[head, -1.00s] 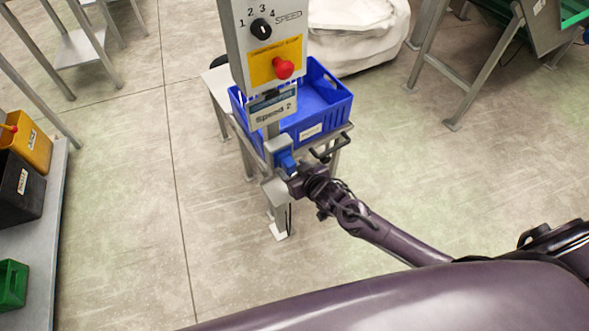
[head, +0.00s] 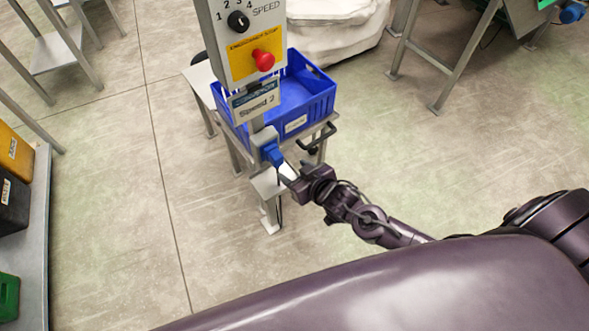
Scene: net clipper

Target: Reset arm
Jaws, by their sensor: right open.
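My right gripper (head: 288,177) is at the end of the dark purple arm that comes in from the right. It is open, and no object shows between its fingers. It is just to the lower right of a blue plug-like fitting (head: 272,153) on the grey post. A narrow gap seems to show between them. Above it is the control box (head: 228,45) with a black speed dial (head: 238,21), a red knob (head: 263,60) on a yellow plate, and a "Speed 2" sign (head: 256,99). My left gripper is not in view.
A blue crate (head: 320,108) sits on a small metal stand behind the post, with a dark handle (head: 318,138) at its near side. A grey shelf (head: 42,240) with yellow, black and green bins is at the left. A white sack (head: 335,35) is behind. Floor at the right is clear.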

